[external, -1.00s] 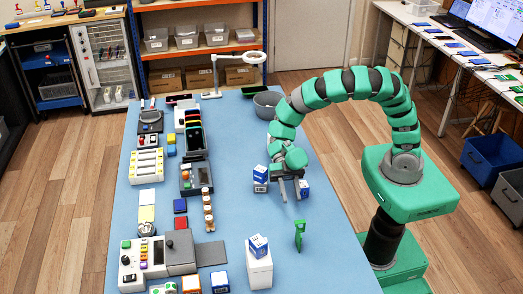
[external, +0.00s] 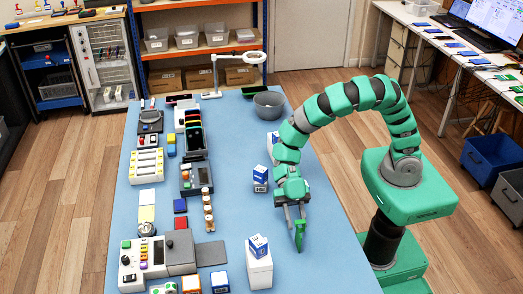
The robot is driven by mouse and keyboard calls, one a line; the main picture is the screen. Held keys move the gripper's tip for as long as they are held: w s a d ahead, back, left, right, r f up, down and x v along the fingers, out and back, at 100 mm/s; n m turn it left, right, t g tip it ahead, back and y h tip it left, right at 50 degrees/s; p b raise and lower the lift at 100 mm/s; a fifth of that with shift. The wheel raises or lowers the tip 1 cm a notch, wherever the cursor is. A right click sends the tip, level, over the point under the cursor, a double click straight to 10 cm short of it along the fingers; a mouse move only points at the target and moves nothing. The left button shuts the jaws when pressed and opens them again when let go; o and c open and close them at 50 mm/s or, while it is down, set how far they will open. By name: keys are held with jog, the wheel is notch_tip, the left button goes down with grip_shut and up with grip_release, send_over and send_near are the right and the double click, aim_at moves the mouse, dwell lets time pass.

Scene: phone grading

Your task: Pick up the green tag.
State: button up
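The green tag (external: 299,236) stands upright on the blue table, right of the white box at the front. My gripper (external: 296,224) points down right at the tag. Its two grey fingers look apart, with the tag's top at or between their tips. Whether the fingers touch the tag is too small to tell. The tag's upper part is partly hidden by the fingers.
A grey bowl (external: 269,105) is farther back. The table (external: 325,262) is clear right of the tag.

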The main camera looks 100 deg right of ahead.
aim_at(300, 245)
jog(key=x, duration=0.2)
jog(key=f+b+x, duration=0.1)
jog(key=x, duration=0.1)
jog(key=shift+d, duration=0.15)
jog(key=shift+a+f, duration=0.1)
jog(key=shift+a, duration=0.4)
grip_shut()
